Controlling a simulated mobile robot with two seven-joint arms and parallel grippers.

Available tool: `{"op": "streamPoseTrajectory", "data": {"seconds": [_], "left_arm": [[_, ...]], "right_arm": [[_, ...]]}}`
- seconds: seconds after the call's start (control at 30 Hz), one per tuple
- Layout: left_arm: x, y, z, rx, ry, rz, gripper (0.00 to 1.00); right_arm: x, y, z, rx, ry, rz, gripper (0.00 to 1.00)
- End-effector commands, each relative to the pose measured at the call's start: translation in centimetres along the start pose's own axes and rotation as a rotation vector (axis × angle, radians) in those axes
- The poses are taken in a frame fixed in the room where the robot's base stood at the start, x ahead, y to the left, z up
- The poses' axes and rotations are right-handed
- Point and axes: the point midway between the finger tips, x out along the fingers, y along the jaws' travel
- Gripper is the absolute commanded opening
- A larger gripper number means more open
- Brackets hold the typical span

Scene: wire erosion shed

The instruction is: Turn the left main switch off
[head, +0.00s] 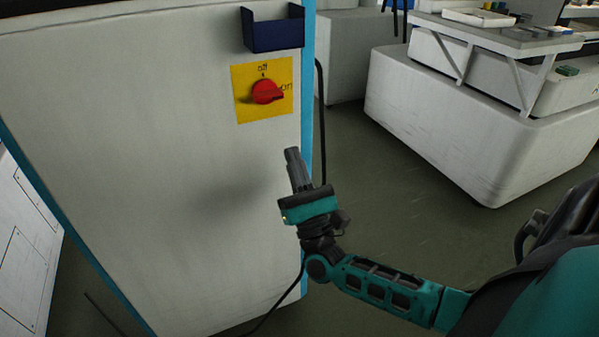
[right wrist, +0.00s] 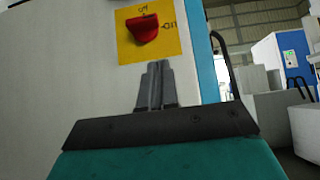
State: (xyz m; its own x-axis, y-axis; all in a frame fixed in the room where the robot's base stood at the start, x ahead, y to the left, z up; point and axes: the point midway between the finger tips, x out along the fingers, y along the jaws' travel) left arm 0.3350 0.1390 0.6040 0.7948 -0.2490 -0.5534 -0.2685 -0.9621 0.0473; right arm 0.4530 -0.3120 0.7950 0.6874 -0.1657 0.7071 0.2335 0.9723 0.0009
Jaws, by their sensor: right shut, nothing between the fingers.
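A red rotary switch (head: 267,92) sits on a yellow plate (head: 245,112) marked "off" at the top and "on" at the right. The plate is on the pale side of a machine cabinet. The red knob's pointed end is toward "on". My right gripper (head: 292,152) is shut and empty, below and slightly right of the switch, apart from it. In the right wrist view the switch (right wrist: 143,29) is just above and left of the closed fingertips (right wrist: 157,66). My left gripper is not in view.
A dark blue holder (head: 273,36) is fixed above the plate. A black cable (head: 321,125) runs along the cabinet's blue right edge. White machine blocks (head: 480,130) stand at the right behind a strip of open floor (head: 400,180).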

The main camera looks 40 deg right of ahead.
Motion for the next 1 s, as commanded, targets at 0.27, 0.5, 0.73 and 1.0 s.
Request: {"op": "streamPoseTrajectory", "data": {"seconds": [0.27,0.5,0.73,1.0], "left_arm": [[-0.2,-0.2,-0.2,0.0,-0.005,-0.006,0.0],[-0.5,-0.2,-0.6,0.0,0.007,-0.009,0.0],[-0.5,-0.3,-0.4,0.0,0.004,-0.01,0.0],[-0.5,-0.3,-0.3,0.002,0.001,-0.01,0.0]], "right_arm": [[5.7,0.0,0.9,0.001,-0.002,0.0,0.0],[7.4,0.0,2.6,0.0,0.0,0.0,0.0],[7.6,0.0,2.9,-0.001,0.0,0.001,0.0],[7.6,0.0,2.8,-0.004,0.0,0.004,0.0]]}}
